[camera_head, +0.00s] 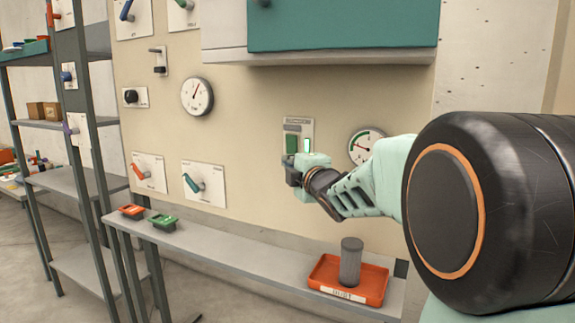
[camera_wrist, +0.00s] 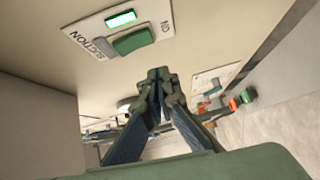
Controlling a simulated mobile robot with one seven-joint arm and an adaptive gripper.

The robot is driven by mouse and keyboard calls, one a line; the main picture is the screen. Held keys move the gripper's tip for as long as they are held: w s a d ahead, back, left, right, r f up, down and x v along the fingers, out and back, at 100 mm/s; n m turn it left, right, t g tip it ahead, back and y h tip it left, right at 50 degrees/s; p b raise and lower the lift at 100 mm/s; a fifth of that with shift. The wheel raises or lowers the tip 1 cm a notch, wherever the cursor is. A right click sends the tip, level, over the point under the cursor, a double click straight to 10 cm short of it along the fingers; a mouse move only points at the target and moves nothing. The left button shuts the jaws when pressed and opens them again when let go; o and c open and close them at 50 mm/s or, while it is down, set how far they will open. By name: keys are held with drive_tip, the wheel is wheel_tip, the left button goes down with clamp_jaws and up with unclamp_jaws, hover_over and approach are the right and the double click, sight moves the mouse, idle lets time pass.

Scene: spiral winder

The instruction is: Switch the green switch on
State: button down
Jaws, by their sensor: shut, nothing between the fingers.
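The green switch (camera_head: 291,145) is a green rocker on a light plate on the beige wall panel. In the wrist view the green switch (camera_wrist: 135,40) sits beside a brightly lit green lamp (camera_wrist: 121,18), on a plate with partly readable lettering. The lamp (camera_head: 307,145) also glows in the head view. My gripper (camera_head: 292,173) is shut and empty, its tips just below the switch. In the wrist view the closed fingertips of my gripper (camera_wrist: 157,75) appear a little below the switch. I cannot tell whether they touch the panel.
A round gauge (camera_head: 365,146) is right of the switch, partly behind my arm. A teal cabinet (camera_head: 342,24) overhangs above. A grey shelf (camera_head: 250,254) below holds an orange tray (camera_head: 372,285) with a grey cylinder (camera_head: 350,262). Levers (camera_head: 192,183) are on the panel's left.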

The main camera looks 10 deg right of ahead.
drive_tip(key=s+d, duration=0.1)
drive_tip(key=s, duration=0.6)
drive_tip(key=shift+d+f, duration=0.2)
drive_tip(key=shift+f, duration=0.2)
drive_tip(key=shift+a, duration=0.1)
